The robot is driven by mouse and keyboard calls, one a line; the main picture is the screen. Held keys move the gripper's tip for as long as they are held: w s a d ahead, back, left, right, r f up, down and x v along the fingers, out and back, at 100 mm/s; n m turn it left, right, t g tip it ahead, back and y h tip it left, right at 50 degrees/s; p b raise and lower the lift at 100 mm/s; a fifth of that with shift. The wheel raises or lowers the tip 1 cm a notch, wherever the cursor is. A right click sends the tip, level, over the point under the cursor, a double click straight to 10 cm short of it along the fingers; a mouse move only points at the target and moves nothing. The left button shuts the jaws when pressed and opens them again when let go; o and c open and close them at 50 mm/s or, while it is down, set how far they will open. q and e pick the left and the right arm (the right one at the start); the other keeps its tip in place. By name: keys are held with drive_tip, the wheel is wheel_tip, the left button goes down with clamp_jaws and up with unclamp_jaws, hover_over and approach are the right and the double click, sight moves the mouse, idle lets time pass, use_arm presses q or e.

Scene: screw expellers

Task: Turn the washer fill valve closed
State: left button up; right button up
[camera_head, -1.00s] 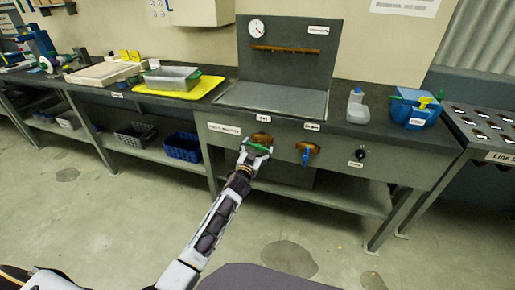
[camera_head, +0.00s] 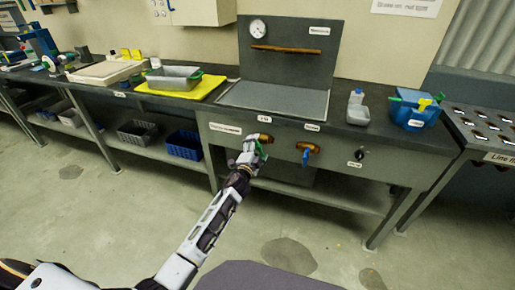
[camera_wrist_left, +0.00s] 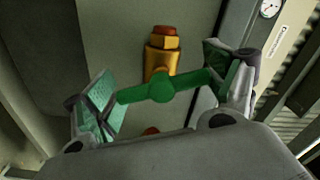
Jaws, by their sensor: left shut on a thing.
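The fill valve has a brass body (camera_head: 265,138) on the front panel of the grey washer bench, under a small label that seems to read Fill. Its green handle (camera_head: 261,149) slants steeply downward in the head view. In the left wrist view the green handle (camera_wrist_left: 163,88) lies across the brass body (camera_wrist_left: 161,60). My left gripper (camera_head: 257,152) is at this handle. Its two padded fingers (camera_wrist_left: 160,86) are at the handle's two ends, shut on it. My right gripper is not in view.
A second brass valve with a blue handle (camera_head: 306,156) is just right of the fill valve. A black knob (camera_head: 360,154) is farther right. A lower shelf (camera_head: 320,194) runs beneath.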

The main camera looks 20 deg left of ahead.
use_arm(q)
drive_tip(key=m, duration=0.4)
drive_tip(key=shift+m, duration=0.3)
idle(0.4)
drive_tip(key=o, duration=0.9)
drive_tip(key=shift+s+r, duration=0.1)
drive_tip(key=shift+s+a, duration=0.2)
drive_tip(key=shift+s, duration=5.7)
